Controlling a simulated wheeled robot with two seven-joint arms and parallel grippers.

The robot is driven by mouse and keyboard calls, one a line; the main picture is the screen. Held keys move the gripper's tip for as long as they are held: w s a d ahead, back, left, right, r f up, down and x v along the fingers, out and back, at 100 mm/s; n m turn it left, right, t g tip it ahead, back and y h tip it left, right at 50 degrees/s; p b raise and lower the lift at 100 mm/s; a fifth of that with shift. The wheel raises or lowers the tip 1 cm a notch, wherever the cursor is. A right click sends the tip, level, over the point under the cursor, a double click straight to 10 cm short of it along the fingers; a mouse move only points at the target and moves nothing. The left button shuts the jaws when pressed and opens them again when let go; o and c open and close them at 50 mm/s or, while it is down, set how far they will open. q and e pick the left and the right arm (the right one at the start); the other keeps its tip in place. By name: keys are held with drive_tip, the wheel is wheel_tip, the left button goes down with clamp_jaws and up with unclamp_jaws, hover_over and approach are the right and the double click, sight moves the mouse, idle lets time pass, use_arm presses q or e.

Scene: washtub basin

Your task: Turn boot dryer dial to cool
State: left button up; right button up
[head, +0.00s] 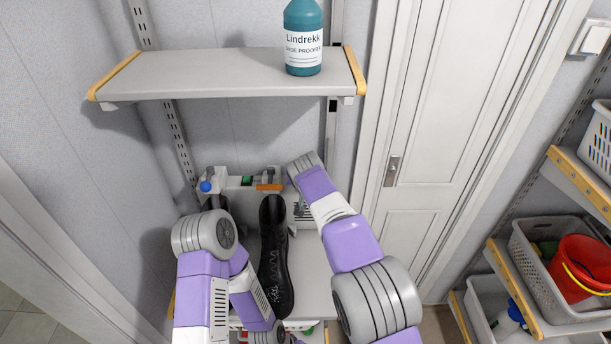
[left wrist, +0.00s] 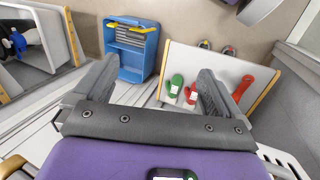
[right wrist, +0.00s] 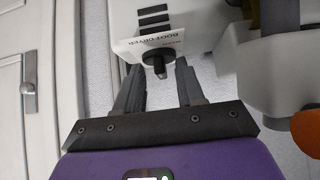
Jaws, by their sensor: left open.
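The boot dryer (head: 234,183) is a white unit at the back of the lower shelf. In the right wrist view, its white housing (right wrist: 200,22) carries an upside-down "BOOT DRYER" label. The black dial (right wrist: 157,62) sticks out below the label; its setting cannot be read. My right gripper (right wrist: 159,68) is open, with its fingertips on either side of the dial and small gaps showing. In the head view my right arm hides the dial. My left gripper (left wrist: 153,88) is open and empty, away from the dryer.
A shelf above holds a teal bottle (head: 304,40). A red bucket (head: 585,268) sits in a basket at right. The left wrist view shows a blue crate (left wrist: 130,50) and a white shelf board (left wrist: 190,60).

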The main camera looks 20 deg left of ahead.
clamp_jaws()
idle(0.4)
drive_tip(key=shift+w+d+n+y+p, duration=0.1)
drive_tip(key=shift+d+n+y+p, duration=0.2)
drive_tip(key=shift+n+y, duration=0.45)
drive_tip(key=shift+w+d+r+n+g+y+p, duration=0.15)
drive_tip(key=shift+n+g+y+p, duration=0.4)
drive_tip(key=shift+n, duration=0.3)
drive_tip(key=n+p, duration=0.1)
drive_tip(key=n+g+y+p, duration=0.1)
drive_tip(key=n+p, duration=0.1)
drive_tip(key=n+g+y+p, duration=0.1)
drive_tip(key=shift+w+d, duration=0.25)
drive_tip(key=shift+n+g+y+p, duration=0.4)
drive_tip(key=shift+n+g+p, duration=0.2)
drive_tip(key=shift+n, duration=0.2)
drive_tip(key=shift+f, duration=0.25)
